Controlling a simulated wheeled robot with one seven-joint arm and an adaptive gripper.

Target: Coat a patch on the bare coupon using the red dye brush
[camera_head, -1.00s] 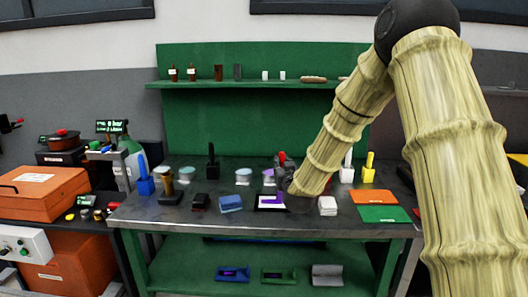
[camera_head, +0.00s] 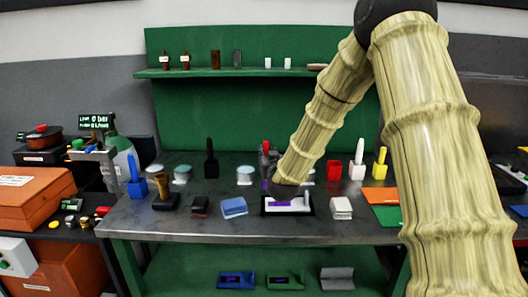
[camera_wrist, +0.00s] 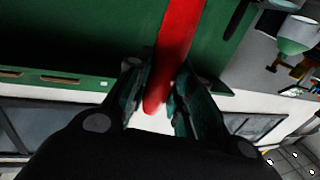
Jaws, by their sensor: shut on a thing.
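My gripper (camera_head: 268,160) is over the middle of the workbench. In the wrist view it is shut on a red brush handle (camera_wrist: 178,50), which runs between the two fingers (camera_wrist: 160,98). The red tip of the handle (camera_head: 266,146) shows above the gripper in the head view; the bristles cannot be made out. Just below, a black-edged plate (camera_head: 266,212) holds a whitish piece (camera_head: 298,203) with purple parts, perhaps the coupon. My arm partly covers it, and I cannot tell whether the brush touches it. A red holder (camera_head: 333,170) with no brush visible stands to the right.
Brushes in white (camera_head: 358,160), yellow (camera_head: 380,163), black (camera_head: 211,160) and blue (camera_head: 137,180) stand along the bench. A blue block (camera_head: 234,208) and a white block (camera_head: 341,208) flank the plate. Orange (camera_head: 378,197) and green sheets lie right.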

